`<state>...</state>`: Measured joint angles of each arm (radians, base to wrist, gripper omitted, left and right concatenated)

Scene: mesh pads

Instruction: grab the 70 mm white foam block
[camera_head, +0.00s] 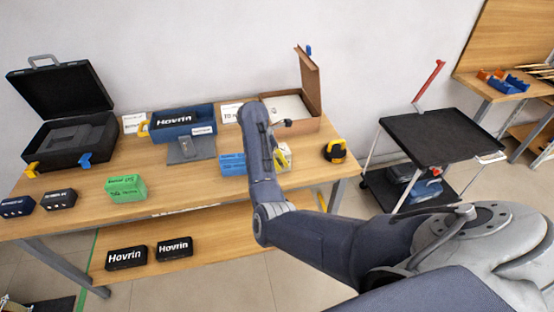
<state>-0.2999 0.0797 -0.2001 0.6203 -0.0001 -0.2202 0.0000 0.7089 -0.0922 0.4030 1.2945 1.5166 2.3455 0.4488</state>
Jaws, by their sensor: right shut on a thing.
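My right arm reaches in from the right, and its forearm stands up in front of the wooden table. My right gripper (279,157) is low behind the forearm and mostly hidden. It is shut on a pale piece that looks like the white foam block (286,151), just right of the forearm. A yellow part shows beside it; I cannot make out its full shape or whether it touches the table. My left gripper is not in view.
A blue bin (183,122), blue box (232,165), green box (125,188), open black case (64,102) and yellow-black tape measure (335,151) are on the table (190,185). A black cart (440,136) stands right.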

